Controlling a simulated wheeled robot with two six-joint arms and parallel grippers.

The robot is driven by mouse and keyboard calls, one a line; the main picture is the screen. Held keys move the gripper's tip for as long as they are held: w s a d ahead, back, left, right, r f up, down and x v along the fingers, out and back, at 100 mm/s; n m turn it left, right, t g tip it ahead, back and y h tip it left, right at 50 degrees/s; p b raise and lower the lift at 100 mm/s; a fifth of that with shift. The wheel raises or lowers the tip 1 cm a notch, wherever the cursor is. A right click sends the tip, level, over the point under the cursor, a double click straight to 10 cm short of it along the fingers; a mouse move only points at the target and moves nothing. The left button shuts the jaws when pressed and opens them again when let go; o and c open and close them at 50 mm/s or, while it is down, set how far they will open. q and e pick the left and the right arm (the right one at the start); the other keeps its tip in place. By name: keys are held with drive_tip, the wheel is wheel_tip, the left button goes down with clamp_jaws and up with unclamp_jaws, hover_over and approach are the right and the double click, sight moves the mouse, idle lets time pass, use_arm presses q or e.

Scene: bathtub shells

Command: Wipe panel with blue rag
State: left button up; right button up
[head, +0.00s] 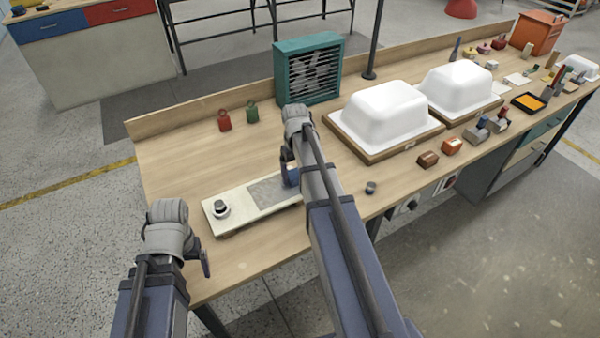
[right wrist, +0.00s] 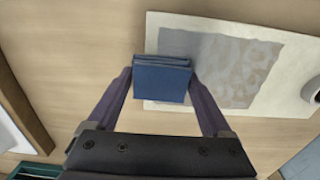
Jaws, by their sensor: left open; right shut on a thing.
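The panel (head: 238,208) is a flat cream board lying on the bench, with a grey, patchy area (head: 268,190) on it and a round dark-and-white knob (head: 221,208) at its left end. It also shows in the right wrist view (right wrist: 192,121). My right gripper (head: 289,172) is over the panel's right part, shut on the blue rag (right wrist: 162,80), a folded blue block between its fingers. The rag overlaps the edge of the grey area; I cannot tell whether it touches the panel. My left gripper (head: 206,262) is open and empty, left of the panel near the bench's front edge.
A teal fan box (head: 307,68) stands behind the panel. Two white tub shells (head: 376,110) (head: 459,88) sit on wooden boards to the right. Red (head: 224,120) and green (head: 252,112) weights stand at the back left. A small dark cylinder (head: 371,187) is near the front edge.

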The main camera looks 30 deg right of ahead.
sight(250, 199)
drive_tip(key=shift+a, duration=1.2)
drive_tip(key=shift+s+a+f, duration=0.1)
drive_tip(key=shift+s+a, duration=0.1)
drive_tip(key=shift+a, duration=3.3)
drive_tip(key=shift+a, duration=1.65)
drive_tip(key=shift+a, duration=0.15)
drive_tip(key=shift+s+a, duration=0.1)
drive_tip(key=shift+a, duration=1.45)
